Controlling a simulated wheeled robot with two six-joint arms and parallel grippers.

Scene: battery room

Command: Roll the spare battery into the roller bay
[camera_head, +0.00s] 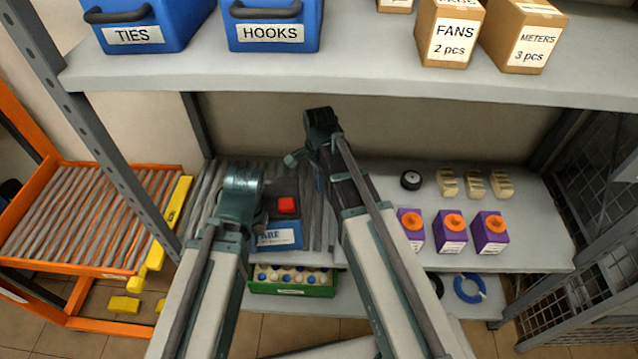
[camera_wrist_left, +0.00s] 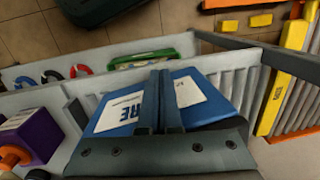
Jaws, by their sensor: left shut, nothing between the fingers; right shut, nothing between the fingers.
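The spare battery (camera_head: 280,238) is a blue block with a dark top, a red cap and a white label partly reading "ARE". It stands on the grey rollers of the shelf's roller bay (camera_head: 207,200), between my two arms. In the left wrist view the battery (camera_wrist_left: 200,92) fills the middle, right behind my left fingers; I cannot tell whether they touch it. My left gripper (camera_head: 242,188) is at the battery's left side, and its shut, empty fingers show in the left wrist view (camera_wrist_left: 167,72). My right gripper (camera_head: 321,122) is shut beyond the battery, its fingertips unclear.
An orange roller cart (camera_head: 70,268) with a yellow edge bar (camera_head: 174,212) stands at the left shelf post. Purple boxes (camera_head: 450,232) with orange knobs stand to the right. A green crate (camera_head: 320,291) is below. The upper shelf (camera_head: 350,82) overhangs the bay.

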